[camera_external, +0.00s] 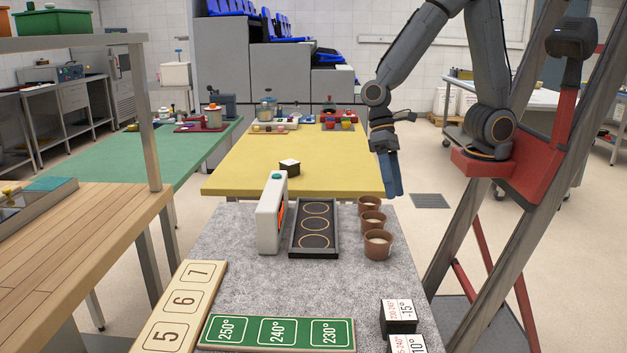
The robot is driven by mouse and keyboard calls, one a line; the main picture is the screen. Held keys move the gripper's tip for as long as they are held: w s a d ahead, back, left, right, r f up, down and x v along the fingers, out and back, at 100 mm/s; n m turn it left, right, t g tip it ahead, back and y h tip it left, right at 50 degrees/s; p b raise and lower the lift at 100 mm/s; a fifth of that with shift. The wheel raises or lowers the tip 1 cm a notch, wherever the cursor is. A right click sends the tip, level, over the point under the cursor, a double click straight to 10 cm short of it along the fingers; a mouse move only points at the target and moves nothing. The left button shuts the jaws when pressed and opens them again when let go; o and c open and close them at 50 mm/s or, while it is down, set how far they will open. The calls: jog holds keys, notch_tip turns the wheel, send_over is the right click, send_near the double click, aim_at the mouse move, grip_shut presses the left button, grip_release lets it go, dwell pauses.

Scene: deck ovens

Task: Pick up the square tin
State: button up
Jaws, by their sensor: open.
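A small dark square tin (290,167) with a pale top sits on the yellow table, near its front edge. I take it for the square tin; it is small in the picture. My gripper (392,182) has blue fingers and hangs pointing down at the right, by the yellow table's right edge. It is well to the right of the dark tin and apart from it. The jaws are open, and I see nothing between them.
On the grey table stand three brown cups (376,245), a black tray (316,250) with three rings, and a white upright device (271,215). A green temperature board (276,333), a numbered board (179,308) and dark labelled blocks (397,318) lie nearer. The yellow table's middle (245,160) is mostly clear.

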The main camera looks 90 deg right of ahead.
jog(key=w+a+r+m+y+p, duration=0.2)
jog(key=a+m+y+p, duration=0.3)
jog(key=a, duration=1.4)
jog(key=m+t+y+p, duration=0.2)
jog(key=m+y, duration=0.2)
jog(key=m, duration=0.5)
send_near(398, 318)
jog(key=s+r, duration=0.1)
jog(key=r, duration=0.1)
notch_tip(398, 318, down, 5)
jog(key=shift+w+d+r, duration=0.1)
jog(key=shift+d+r, duration=0.05)
jog(key=shift+a+f, duration=0.3)
jog(key=shift+f, duration=0.1)
jog(key=p+x, duration=0.1)
jog(key=x, duration=0.1)
jog(key=p+x, duration=0.1)
jog(key=x, duration=0.3)
jog(key=shift+a+r+p, duration=0.2)
jog(key=shift+a+p, duration=0.15)
jog(key=shift+p, duration=0.05)
jog(key=shift+a+f, duration=0.15)
jog(key=shift+a, duration=0.15)
jog(key=c, duration=1.3)
